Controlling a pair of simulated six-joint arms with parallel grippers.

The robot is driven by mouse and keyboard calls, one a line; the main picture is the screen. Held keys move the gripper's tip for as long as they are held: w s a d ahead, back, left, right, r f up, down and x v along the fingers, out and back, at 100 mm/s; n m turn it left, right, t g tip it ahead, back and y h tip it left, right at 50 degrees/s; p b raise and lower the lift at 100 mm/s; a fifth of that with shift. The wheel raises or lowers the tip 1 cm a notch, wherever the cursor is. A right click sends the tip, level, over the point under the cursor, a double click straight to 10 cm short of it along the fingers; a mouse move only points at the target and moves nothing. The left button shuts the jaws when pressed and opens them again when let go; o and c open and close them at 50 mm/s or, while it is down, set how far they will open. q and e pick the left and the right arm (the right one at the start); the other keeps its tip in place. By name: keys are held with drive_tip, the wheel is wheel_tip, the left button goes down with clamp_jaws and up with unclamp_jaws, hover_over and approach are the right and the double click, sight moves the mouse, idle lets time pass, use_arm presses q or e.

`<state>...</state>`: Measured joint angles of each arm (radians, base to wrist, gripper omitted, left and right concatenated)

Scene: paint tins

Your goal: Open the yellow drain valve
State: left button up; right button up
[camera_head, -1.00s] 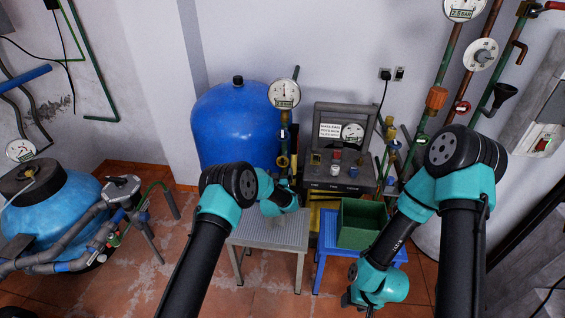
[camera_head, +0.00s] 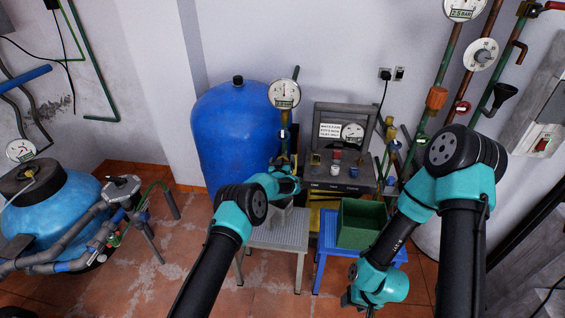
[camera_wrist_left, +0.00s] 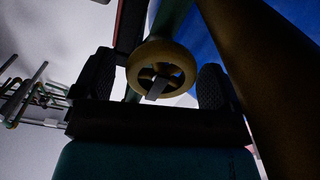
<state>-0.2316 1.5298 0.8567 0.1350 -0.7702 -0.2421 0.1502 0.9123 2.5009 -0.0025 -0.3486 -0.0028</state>
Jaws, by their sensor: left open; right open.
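The yellow valve wheel (camera_wrist_left: 160,66) shows in the left wrist view as a round, spoked handwheel on a pipe. My left gripper (camera_wrist_left: 156,86) is open, with one dark finger on each side of the wheel. The wheel sits between the fingers with gaps on both sides; I cannot tell any contact. In the head view my left wrist covers the spot under the gauge where the wheel is. My right gripper (camera_head: 360,303) is low at the bottom of the head view, largely hidden by its own arm; its fingers are barely visible.
A blue tank (camera_head: 235,135) stands left of the gauge (camera_head: 284,94) and its pipe. A grey control box (camera_head: 340,172) is to the right. A grey stool (camera_head: 285,233) and a green bin (camera_head: 362,222) on a blue stool (camera_head: 322,255) stand in front.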

idle(0.3)
use_arm(q)
drive_tip(key=c, duration=0.9)
drive_tip(key=shift+n, duration=0.5)
drive_tip(key=n, duration=0.3)
drive_tip(key=shift+w+a+f+n, duration=0.1)
drive_tip(key=shift+n, duration=0.2)
drive_tip(key=n, duration=0.4)
drive_tip(key=shift+a+n, duration=0.1)
drive_tip(key=shift+n, duration=0.2)
drive_tip(key=n, duration=0.4)
drive_tip(key=shift+f+n, duration=0.15)
drive_tip(key=shift+n, duration=0.15)
drive_tip(key=n, duration=0.4)
drive_tip(key=shift+f, duration=0.1)
